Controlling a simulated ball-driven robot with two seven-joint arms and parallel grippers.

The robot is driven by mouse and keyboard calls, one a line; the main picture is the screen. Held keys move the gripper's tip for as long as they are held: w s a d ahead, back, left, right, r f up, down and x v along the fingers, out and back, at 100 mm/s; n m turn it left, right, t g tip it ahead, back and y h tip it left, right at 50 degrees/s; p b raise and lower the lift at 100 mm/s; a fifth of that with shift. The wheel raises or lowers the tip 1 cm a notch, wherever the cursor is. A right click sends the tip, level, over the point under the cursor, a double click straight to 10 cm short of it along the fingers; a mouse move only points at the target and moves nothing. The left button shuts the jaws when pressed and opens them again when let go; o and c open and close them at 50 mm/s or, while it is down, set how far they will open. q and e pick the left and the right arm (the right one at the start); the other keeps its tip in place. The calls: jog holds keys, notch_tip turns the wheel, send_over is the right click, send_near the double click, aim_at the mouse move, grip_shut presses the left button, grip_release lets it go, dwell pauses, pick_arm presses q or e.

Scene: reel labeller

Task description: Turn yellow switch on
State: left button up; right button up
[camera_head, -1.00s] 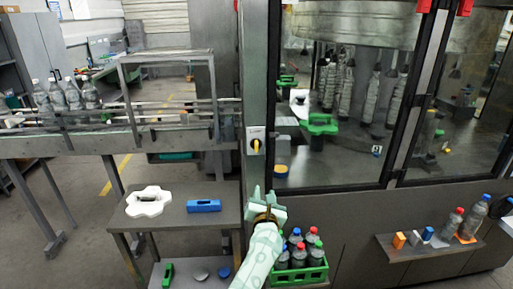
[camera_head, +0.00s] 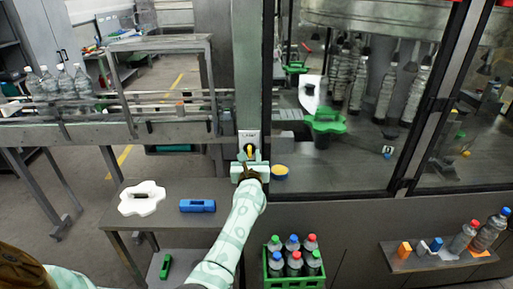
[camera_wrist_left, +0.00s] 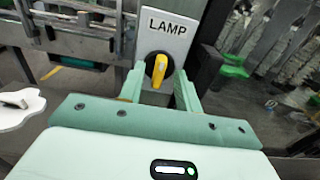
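The yellow switch (camera_head: 249,151) is a knob on a round black base, on a light plate (camera_wrist_left: 168,27) marked LAMP on the grey machine post. In the left wrist view the yellow knob (camera_wrist_left: 160,70) stands close to upright. My left gripper (camera_head: 249,161) is open in front of the plate. In the left wrist view its two fingers point at the plate, one on each side of the knob, with gaps between. I cannot tell how far the fingertips are from the plate. My right gripper is not in view.
A glass-walled machine with bottles is right of the post; a conveyor (camera_head: 100,131) with bottles is left. Below left, a small table (camera_head: 165,217) holds a white part (camera_head: 142,204) and a blue block (camera_head: 197,206). A green bottle crate (camera_head: 296,283) stands below right.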

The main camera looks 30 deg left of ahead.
pick_arm(q)
jog(key=shift+w+a, duration=0.15)
jog(key=shift+w, duration=0.1)
jog(key=shift+s, duration=0.1)
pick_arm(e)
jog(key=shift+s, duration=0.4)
pick_arm(q)
jog(key=shift+s, duration=0.1)
grip_shut()
